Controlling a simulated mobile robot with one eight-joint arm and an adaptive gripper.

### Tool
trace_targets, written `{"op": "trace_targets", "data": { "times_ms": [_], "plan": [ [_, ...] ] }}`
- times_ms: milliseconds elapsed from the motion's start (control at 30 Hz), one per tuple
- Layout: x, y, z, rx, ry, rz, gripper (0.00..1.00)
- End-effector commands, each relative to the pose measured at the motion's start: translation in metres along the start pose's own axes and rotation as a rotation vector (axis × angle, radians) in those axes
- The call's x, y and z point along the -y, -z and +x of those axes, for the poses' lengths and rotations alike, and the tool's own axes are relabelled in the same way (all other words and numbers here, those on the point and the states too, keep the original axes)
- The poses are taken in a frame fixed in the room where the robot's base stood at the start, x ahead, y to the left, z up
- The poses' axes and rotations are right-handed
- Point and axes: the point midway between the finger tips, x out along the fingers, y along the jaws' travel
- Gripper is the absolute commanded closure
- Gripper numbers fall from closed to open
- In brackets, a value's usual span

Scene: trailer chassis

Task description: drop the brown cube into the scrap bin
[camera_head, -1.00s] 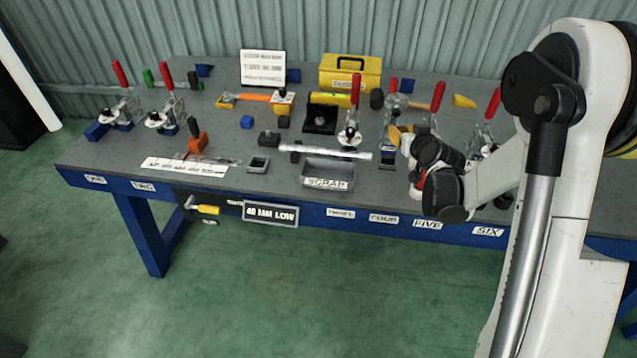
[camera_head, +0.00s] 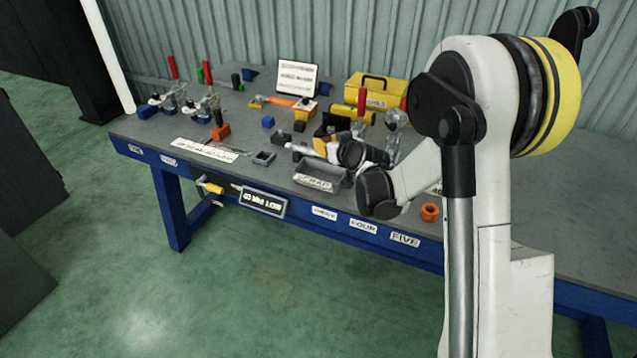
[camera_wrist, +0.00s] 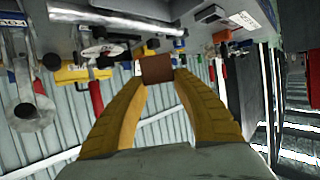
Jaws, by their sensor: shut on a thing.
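My gripper (camera_wrist: 158,70) is shut on the brown cube (camera_wrist: 157,68), with its two yellow fingers on either side of it in the wrist view. The cube cannot be made out in the head view, where my wrist hides that area. The scrap bin (camera_head: 313,183) is a grey open tray with a SCRAP label, at the front edge of the bench. My wrist is just behind and to the right of the bin in the head view. The bin cannot be identified surely in the wrist view.
The grey bench (camera_head: 240,135) carries several toggle clamps with red handles (camera_head: 174,68) at the left. A yellow toolbox (camera_head: 380,90) and a white sign (camera_head: 297,77) stand at the back. A small grey tray (camera_head: 264,158) lies left of the bin. An orange ring (camera_head: 429,212) lies at the right front.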

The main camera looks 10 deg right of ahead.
Motion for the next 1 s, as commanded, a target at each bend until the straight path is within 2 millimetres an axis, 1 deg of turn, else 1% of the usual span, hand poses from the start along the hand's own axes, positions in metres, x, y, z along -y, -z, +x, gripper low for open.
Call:
{"op": "trace_targets", "data": {
  "times_ms": [33, 100, 267, 367, 600, 633, 667, 700, 1000],
  "plan": [
    [0.0, -0.009, 0.004, 0.0, 0.0, 0.0, 0.97],
    [0.0, -0.018, 0.008, 0.0, 0.0, 0.0, 0.97],
    [0.0, -0.034, 0.014, 0.0, 0.0, 0.0, 0.97],
    [0.0, -0.037, 0.015, 0.0, 0.0, 0.0, 0.97],
    [0.0, -0.036, 0.015, 0.0, 0.0, 0.0, 0.97],
    [0.0, -0.036, 0.015, 0.0, 0.0, 0.0, 0.57],
    [0.0, -0.036, 0.015, 0.0, 0.0, 0.0, 0.48],
    [0.0, -0.036, 0.015, 0.0, 0.0, 0.0, 0.44],
    [0.0, -0.036, 0.013, 0.0, 0.0, 0.0, 0.44]
  ]
}}
